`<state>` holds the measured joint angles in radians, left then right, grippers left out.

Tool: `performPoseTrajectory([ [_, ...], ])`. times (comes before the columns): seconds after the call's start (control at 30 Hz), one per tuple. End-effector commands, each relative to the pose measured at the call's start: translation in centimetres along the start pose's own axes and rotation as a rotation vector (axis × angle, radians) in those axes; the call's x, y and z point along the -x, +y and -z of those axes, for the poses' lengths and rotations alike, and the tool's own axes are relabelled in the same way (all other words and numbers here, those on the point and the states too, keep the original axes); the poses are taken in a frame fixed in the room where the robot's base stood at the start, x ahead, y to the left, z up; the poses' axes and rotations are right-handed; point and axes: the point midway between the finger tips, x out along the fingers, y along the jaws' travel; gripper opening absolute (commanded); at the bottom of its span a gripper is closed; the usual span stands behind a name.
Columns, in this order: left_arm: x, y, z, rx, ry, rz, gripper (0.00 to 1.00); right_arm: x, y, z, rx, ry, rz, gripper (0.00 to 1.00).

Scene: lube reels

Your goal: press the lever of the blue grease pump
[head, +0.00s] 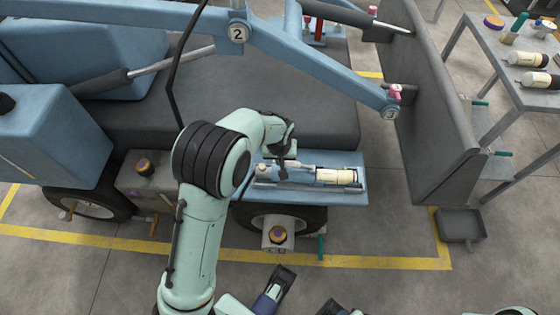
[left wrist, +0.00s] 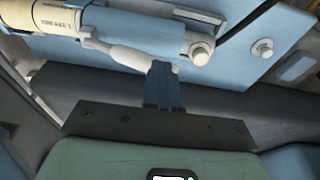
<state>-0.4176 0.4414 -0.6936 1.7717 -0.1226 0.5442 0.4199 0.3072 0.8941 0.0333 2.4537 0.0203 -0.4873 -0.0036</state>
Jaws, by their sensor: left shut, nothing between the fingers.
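The grease pump, with a cream cartridge (head: 336,176), lies on a blue shelf (head: 352,160) at the vehicle's side. In the left wrist view its cartridge (left wrist: 48,22) is at upper left, joined to a blue body (left wrist: 150,33) with a pale round end. A pale rod shows below the blue body in the left wrist view (left wrist: 130,58). My left gripper (left wrist: 163,68) is shut and empty, its fingertips close to this rod; contact is unclear.
A blue boom (head: 300,63) crosses above the shelf. A dark upright panel (head: 425,100) stands to the right. A wheel and a hub box (head: 277,236) sit below the shelf. A table with bottles (head: 535,78) is at far right.

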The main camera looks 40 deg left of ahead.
Motion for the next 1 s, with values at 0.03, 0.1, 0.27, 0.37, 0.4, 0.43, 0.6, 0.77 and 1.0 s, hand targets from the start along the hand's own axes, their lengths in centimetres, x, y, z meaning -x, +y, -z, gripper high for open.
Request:
performPoseTrajectory([
  [0.03, 1.3, -0.2, 0.4, 0.002, 0.002, 0.0, 0.0, 1.2, -0.4, -1.0, 0.003, -0.027, 0.002, 0.43],
  [0.1, 3.2, 0.1, 0.4, 0.0, 0.006, -0.005, 0.0, 1.8, -0.6, -2.2, 0.006, -0.059, 0.003, 0.43],
  [0.27, 6.8, 0.3, 0.4, 0.0, 0.006, -0.005, 0.0, 3.1, -1.0, -3.9, 0.01, -0.111, 0.004, 0.43],
  [0.37, 8.6, 0.3, 0.4, -0.001, 0.006, -0.004, 0.0, 3.5, -1.0, -3.9, 0.008, -0.114, 0.001, 0.43],
  [0.4, 9.1, 0.3, 0.4, 0.001, 0.006, -0.005, 0.0, 3.6, -1.0, -4.0, 0.008, -0.116, 0.001, 0.43],
  [0.43, 9.5, 0.4, 0.4, 0.0, 0.006, -0.004, 0.0, 3.7, -1.0, -4.1, 0.007, -0.118, 0.0, 0.43],
  [0.6, 10.6, 0.4, 0.4, 0.001, 0.006, -0.003, 0.0, 3.9, -1.0, -4.2, 0.006, -0.124, -0.001, 0.43],
  [0.77, 10.7, 0.4, 0.4, 0.001, 0.005, -0.002, 0.0, 3.9, -1.0, -4.2, 0.006, -0.124, -0.002, 0.43],
  [1.0, 10.7, 0.4, 0.4, 0.001, 0.005, -0.002, 0.0, 3.9, -1.0, -4.2, 0.006, -0.123, -0.002, 0.43],
])
